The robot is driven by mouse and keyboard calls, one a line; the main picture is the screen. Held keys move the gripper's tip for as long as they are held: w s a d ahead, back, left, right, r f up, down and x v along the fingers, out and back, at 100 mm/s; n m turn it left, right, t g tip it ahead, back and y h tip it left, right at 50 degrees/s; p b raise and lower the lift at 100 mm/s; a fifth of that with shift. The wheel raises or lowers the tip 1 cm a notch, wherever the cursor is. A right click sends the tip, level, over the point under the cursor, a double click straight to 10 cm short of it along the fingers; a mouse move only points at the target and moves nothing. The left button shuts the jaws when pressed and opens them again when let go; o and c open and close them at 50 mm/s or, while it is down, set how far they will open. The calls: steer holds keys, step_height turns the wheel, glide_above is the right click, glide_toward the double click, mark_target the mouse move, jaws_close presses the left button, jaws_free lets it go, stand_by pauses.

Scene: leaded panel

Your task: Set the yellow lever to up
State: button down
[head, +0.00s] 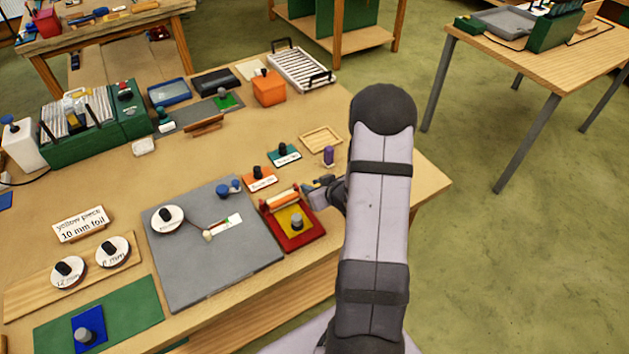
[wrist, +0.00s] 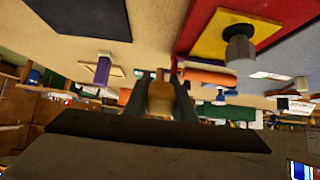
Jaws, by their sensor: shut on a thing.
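My gripper (wrist: 160,98) is shut on a tan-yellow handle (wrist: 161,88), which appears to be the yellow lever, in the middle of the wrist view. In the head view my gripper (head: 319,190) is at the right side of the red tray (head: 302,242), beside the orange roller (head: 283,199). The lever's base is hidden behind the fingers, and I cannot tell how far it is tilted. The roller also shows behind the fingers in the wrist view (wrist: 208,77).
A yellow plate (head: 286,219) with a grey knob (head: 297,222) lies in the red tray. A purple-topped post (head: 328,155) and a shallow wooden tray (head: 321,140) stand behind my gripper. A grey board (head: 190,270) lies to the left. Bare tabletop shows further right.

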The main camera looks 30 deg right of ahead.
steer(key=w+r+g+p, duration=0.1)
steer(key=p, duration=0.1)
steer(key=shift+r+g+p, duration=0.2)
steer(key=shift+g+p, duration=0.1)
steer(key=shift+g, duration=0.1)
steer(key=shift+w+g+p, duration=0.15)
steer(key=shift+g+p, duration=0.35)
steer(key=shift+f, duration=0.1)
steer(key=c, duration=1.5)
jaws_free()
steer(key=shift+v, duration=3.7)
steer(key=shift+w, duration=0.1)
